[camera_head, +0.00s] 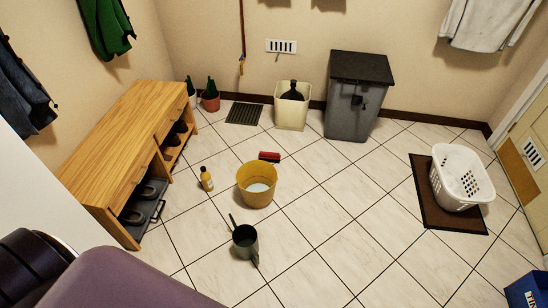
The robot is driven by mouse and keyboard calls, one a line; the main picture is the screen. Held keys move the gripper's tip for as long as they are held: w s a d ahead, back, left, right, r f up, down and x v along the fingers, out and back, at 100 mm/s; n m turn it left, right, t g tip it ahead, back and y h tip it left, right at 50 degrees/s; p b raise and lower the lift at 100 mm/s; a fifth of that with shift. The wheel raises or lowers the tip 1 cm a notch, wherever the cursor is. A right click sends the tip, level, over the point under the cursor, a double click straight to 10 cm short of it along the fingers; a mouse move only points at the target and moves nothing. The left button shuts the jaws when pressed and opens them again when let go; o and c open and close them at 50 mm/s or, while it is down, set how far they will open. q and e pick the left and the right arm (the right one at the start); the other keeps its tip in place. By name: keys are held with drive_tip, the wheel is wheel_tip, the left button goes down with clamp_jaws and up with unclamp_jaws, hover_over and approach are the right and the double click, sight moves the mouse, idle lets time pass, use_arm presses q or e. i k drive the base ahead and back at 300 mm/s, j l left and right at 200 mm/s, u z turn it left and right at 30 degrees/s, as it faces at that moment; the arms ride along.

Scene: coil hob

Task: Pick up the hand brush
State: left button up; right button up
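The hand brush (269,156) appears to be the small red item with a dark edge, lying on the tiled floor just behind the yellow bucket (257,187). It is small in the picture, so its bristles and handle are hard to make out. Its top and sides look uncovered. Neither my left nor my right gripper shows in the head view.
A yellow bottle (206,179) and a dark can with a handle (244,242) stand on the floor near the bucket. A wooden bench (120,135) is at left. A grey bin (355,100) and a beige bin (287,115) stand behind. Tiles right of the brush are clear.

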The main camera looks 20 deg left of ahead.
sight(265, 156)
drive_tip(key=i+l+z, duration=0.1)
drive_tip(key=i+l, duration=0.5)
drive_tip(key=i, duration=0.2)
drive_tip(key=i+l+z, duration=0.15)
drive_tip(key=i, duration=0.25)
drive_tip(key=l, duration=0.1)
